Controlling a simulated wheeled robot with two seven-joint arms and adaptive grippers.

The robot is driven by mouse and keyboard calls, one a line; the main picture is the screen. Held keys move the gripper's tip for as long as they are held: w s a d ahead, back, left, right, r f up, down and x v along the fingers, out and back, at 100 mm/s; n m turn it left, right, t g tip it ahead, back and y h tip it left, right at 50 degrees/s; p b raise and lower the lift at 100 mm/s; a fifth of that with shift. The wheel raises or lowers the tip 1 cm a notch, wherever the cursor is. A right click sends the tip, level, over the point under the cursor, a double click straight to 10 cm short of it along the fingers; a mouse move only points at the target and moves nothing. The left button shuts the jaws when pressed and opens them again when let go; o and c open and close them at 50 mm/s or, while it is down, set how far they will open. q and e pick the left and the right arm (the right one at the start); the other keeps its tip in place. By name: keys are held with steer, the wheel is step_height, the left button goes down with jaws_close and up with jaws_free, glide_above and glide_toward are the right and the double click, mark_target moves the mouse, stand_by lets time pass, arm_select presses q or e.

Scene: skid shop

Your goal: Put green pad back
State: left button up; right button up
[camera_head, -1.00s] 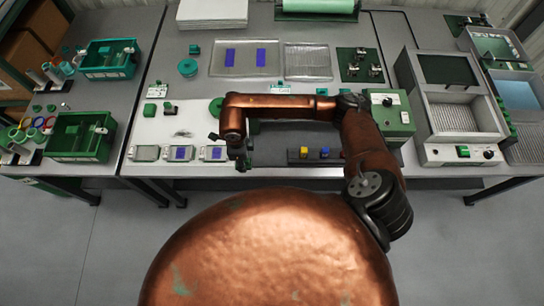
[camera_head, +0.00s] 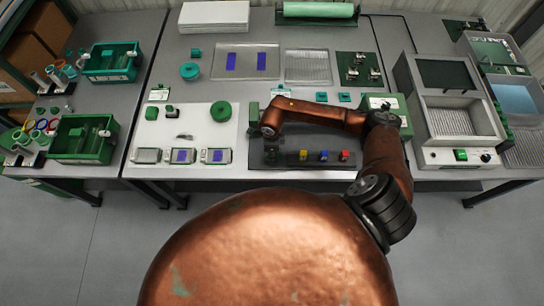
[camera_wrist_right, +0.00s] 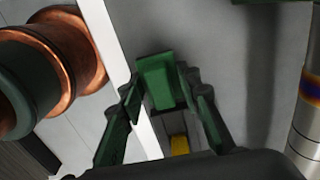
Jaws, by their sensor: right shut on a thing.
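My right gripper (camera_head: 270,152) is over the left end of a dark rack (camera_head: 314,165) on the bench's front part. In the right wrist view, its two fingers (camera_wrist_right: 166,104) are shut on the green pad (camera_wrist_right: 157,75), which sits between the fingertips. A yellow pad (camera_wrist_right: 180,145) shows below it there. In the head view, a yellow pad (camera_head: 303,155), a blue pad (camera_head: 324,155) and a red pad (camera_head: 344,155) stand in a row in the rack. I cannot tell if the green pad touches the rack. My left gripper is out of view.
A white board (camera_head: 165,130) with small framed cards and a green disc (camera_head: 221,111) lies left of the rack. A green box (camera_head: 385,105) stands behind my right arm. A grey machine (camera_head: 460,120) is at the right, green bins (camera_head: 85,138) at the left.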

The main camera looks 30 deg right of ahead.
steer(key=shift+a+f, duration=0.1)
steer(key=shift+f, duration=1.35)
steer(key=shift+f, duration=0.2)
steer(key=o, duration=1.1)
steer(key=shift+r, duration=0.15)
step_height(320, 180, up, 12)
steer(key=shift+s+r, duration=0.1)
